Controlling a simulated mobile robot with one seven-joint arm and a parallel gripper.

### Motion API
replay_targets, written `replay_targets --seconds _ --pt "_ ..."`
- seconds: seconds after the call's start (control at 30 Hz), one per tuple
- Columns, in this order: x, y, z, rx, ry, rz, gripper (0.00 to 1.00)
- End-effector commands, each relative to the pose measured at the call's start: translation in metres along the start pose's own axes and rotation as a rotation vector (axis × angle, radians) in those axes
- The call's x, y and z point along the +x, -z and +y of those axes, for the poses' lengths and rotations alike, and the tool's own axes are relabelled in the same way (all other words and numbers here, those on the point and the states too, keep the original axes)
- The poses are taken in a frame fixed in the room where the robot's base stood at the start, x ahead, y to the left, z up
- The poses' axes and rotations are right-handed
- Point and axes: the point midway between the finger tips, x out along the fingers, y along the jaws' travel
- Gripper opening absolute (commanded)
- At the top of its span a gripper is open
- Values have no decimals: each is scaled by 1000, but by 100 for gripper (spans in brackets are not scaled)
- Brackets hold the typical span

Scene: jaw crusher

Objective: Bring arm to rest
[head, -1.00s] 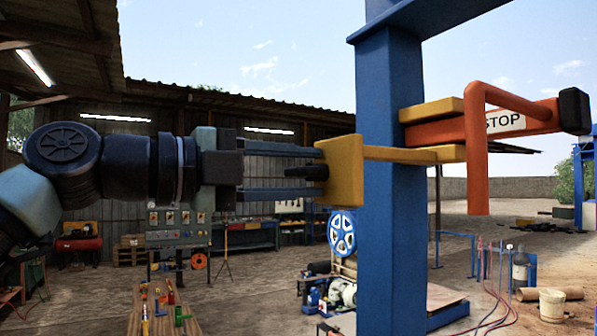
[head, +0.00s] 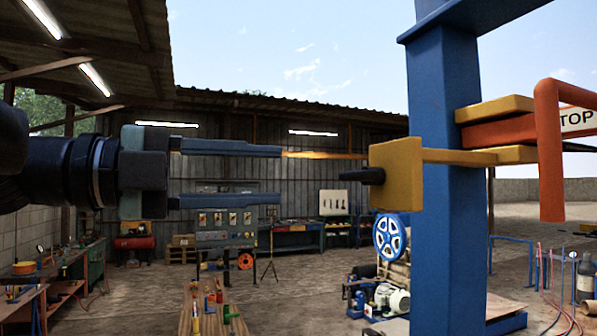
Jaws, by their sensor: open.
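My gripper (head: 281,176) reaches in from the left in the head view. Its two long blue-grey fingers are spread apart, one above the other, with nothing between them. The fingertips are to the left of a yellow block (head: 397,174) with a black peg (head: 362,176) pointing toward me. In the picture a gap shows between the fingertips and the block. The yellow block is joined by a yellow bar to a blue post (head: 445,220). An orange bent handle (head: 548,150) and a STOP plate (head: 577,119) are to the right of the post.
A wooden table (head: 212,315) with small coloured items stands low in front. A control panel (head: 224,227), a blue wheel (head: 391,237) and a workbench (head: 60,260) are farther back. Open floor lies between them.

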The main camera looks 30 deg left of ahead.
Motion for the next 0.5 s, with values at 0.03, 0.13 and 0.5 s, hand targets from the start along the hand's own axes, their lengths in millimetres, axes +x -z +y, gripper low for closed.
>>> replay_targets --seconds 0.03,0.13,0.5 --pt "-5 0 -1 0 1 -1 45" --pt "-11 0 -1 0 1 -1 45" --pt "-12 0 0 0 0 0 45"
